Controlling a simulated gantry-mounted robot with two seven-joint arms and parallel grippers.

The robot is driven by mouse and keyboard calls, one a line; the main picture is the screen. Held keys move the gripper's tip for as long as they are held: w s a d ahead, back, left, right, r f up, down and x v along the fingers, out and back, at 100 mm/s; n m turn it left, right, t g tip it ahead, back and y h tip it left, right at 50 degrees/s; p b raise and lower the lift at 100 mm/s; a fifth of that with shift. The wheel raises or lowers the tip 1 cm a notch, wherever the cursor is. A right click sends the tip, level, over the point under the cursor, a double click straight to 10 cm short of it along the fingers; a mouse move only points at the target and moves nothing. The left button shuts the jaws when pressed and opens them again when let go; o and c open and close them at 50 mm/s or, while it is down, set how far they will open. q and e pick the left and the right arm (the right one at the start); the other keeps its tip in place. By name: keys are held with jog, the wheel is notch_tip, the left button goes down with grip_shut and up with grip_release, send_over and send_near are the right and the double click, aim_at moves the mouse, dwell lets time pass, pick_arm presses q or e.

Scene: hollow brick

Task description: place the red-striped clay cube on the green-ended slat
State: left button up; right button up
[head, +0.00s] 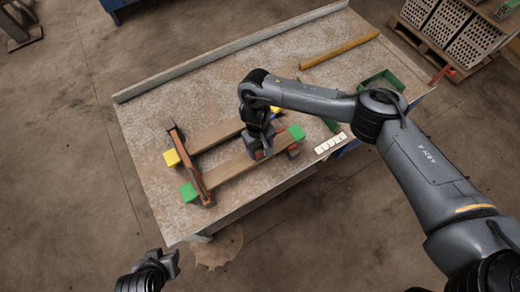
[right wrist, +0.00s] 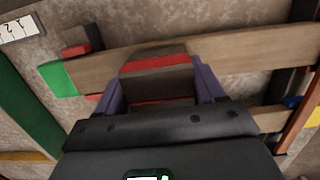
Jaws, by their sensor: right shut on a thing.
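The green-ended slat (head: 232,167) lies slanted across the near part of the table, with a green block at each end; it also shows in the right wrist view (right wrist: 250,48). My right gripper (head: 262,150) is over its right half. In the right wrist view its purple fingers are shut on the red-striped clay cube (right wrist: 156,78), brown with red bands. The cube is over the slat there; I cannot tell if they touch. In the head view the gripper mostly hides the cube. My left gripper (head: 163,265) is off the table at the bottom left, its jaws unclear.
A yellow-ended slat (head: 213,136) lies behind, parallel. A brown bar (head: 188,160) crosses both slats at the left. Another red-banded block (right wrist: 80,40) sits beside the right green end. A numbered white strip (head: 330,143) and green tray (head: 388,78) are at right.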

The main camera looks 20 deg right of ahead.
jog(key=shift+f, duration=0.7)
pick_arm(q)
jog(key=shift+f, duration=0.5)
jog(key=shift+d, duration=0.1)
pick_arm(e)
jog(key=shift+r, duration=0.1)
pick_arm(q)
jog(key=shift+r, duration=0.1)
pick_arm(e)
jog(key=o, duration=1)
jog(key=shift+f, duration=0.2)
jog(key=shift+o, duration=0.2)
